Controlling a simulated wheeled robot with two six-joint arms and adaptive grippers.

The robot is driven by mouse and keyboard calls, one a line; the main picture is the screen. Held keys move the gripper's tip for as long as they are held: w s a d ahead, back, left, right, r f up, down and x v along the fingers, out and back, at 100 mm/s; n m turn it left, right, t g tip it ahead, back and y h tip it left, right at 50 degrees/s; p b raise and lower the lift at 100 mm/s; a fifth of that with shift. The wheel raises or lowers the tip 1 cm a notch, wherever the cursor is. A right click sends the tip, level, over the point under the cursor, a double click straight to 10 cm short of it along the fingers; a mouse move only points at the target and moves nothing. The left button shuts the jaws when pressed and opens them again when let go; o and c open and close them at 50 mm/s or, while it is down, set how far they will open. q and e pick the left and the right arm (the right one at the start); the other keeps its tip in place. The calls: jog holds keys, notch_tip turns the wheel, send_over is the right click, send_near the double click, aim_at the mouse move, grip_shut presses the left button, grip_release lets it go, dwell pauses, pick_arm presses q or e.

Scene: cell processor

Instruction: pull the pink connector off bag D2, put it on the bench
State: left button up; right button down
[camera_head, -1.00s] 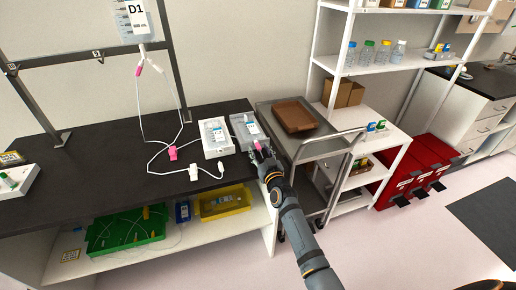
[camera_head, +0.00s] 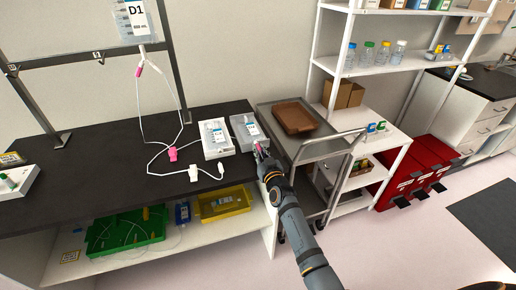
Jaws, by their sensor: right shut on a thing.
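A bag with a white label (camera_head: 252,129) lies in the grey tray at the bench's right end; its lettering is too small to read, so I cannot confirm it is D2. My right gripper (camera_head: 262,152) is at the near edge of this tray, shut on a small pink piece (camera_head: 258,147) that looks like the pink connector. The jaws hide most of it, and I cannot tell whether it still joins the bag. The dark bench (camera_head: 90,170) stretches to the left. My left gripper is not in view.
Bag D1 (camera_head: 134,20) hangs from the rack, with white tubing running to a pink clamp (camera_head: 172,154) on the bench. A white tray (camera_head: 228,151) with a bag stands beside the grey one. A cart (camera_head: 330,150) stands close right. The bench's left middle is clear.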

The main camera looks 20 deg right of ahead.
aim_at(260, 151)
jog(key=shift+s, duration=0.2)
jog(key=shift+s, duration=1.45)
jog(key=shift+s+d, duration=0.1)
jog(key=shift+s, duration=0.05)
jog(key=shift+f+b, duration=1.15)
jog(key=shift+f, duration=0.15)
jog(key=c, duration=1.3)
grip_release()
jog(key=s, duration=1.2)
jog(key=shift+d, duration=0.2)
